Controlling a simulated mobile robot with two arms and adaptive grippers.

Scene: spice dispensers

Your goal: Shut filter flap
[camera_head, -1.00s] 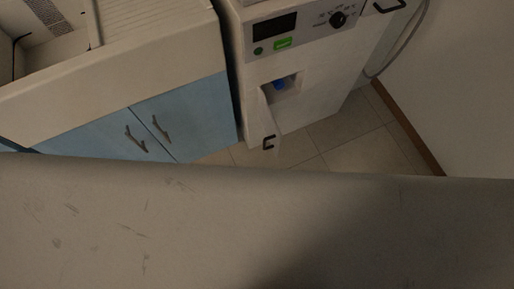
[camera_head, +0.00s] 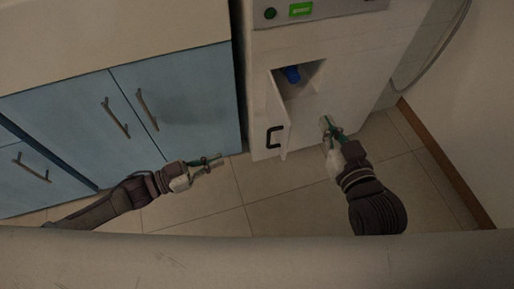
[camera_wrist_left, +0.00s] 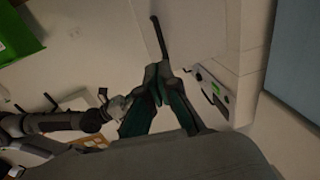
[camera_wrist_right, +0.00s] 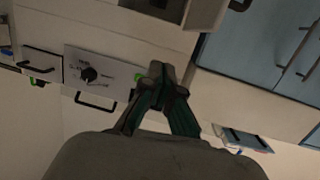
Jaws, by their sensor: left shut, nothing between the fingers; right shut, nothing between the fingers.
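The white filter flap (camera_head: 279,112) stands open on the lower front of the white washing machine (camera_head: 350,75), swung out at the left side of a square recess (camera_head: 309,78). The flap has a black handle (camera_head: 273,137). A blue part (camera_head: 292,74) sits inside the recess. My left gripper (camera_head: 221,160) is shut and empty, left of the flap and apart from it, in front of the blue cabinet. My right gripper (camera_head: 325,122) is shut and empty, right of the flap and below the recess; I cannot tell whether it touches the machine's front.
Blue cabinet doors (camera_head: 190,95) with bar handles stand left of the machine. A wall (camera_head: 468,110) with brown skirting lies to the right. The tiled floor (camera_head: 285,205) in front is clear.

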